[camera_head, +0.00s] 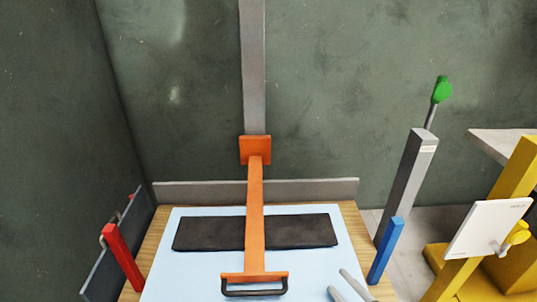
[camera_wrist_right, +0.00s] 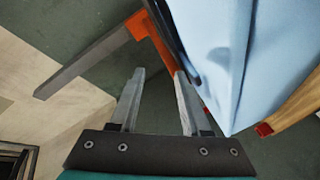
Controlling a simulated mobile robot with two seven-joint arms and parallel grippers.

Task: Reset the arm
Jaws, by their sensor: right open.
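The orange press arm (camera_head: 255,205) reaches forward from an orange bracket (camera_head: 255,150) on a tall grey column (camera_head: 253,70). It ends in a crossbar with a black handle (camera_head: 254,290). The arm passes across a dark foam pad (camera_head: 210,232); I cannot tell whether it touches it. My right gripper (camera_head: 345,284) is partly in view at the bottom edge, right of the handle and apart from it. In the right wrist view the right gripper (camera_wrist_right: 158,82) is open with nothing between its fingers. Orange press parts (camera_wrist_right: 150,32) also show there. My left gripper is not in view.
A light blue sheet (camera_head: 180,270) covers much of the wooden table (camera_head: 352,225). A red post (camera_head: 123,257) stands left, a blue post (camera_head: 386,250) right. A grey post with a green-knobbed lever (camera_head: 441,90) and a yellow frame (camera_head: 520,175) stand further right.

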